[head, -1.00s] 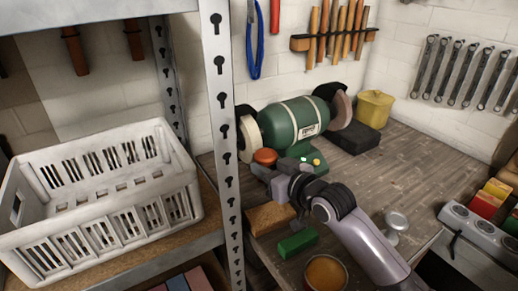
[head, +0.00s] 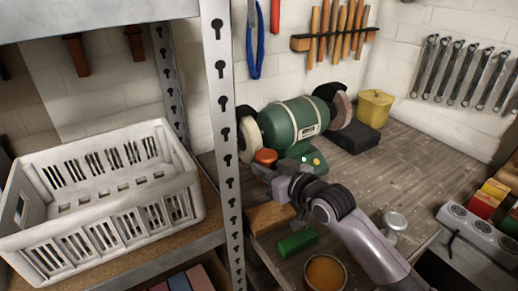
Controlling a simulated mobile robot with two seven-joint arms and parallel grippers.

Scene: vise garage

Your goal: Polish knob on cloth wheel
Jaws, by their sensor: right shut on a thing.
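The green bench grinder (head: 296,124) stands on the workbench against the wall. Its pale cloth wheel (head: 248,138) is on the left end, partly behind the shelf post. My right gripper (head: 262,172) is just in front of this wheel, low by its edge. I cannot tell whether the knob touches the wheel. My left gripper is not in view.
A perforated shelf post (head: 219,90) and a white crate (head: 95,240) are at left. A brown block (head: 270,217), a green block (head: 297,243), an open tin (head: 325,272) and a silver mushroom-shaped piece (head: 394,221) surround my arm.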

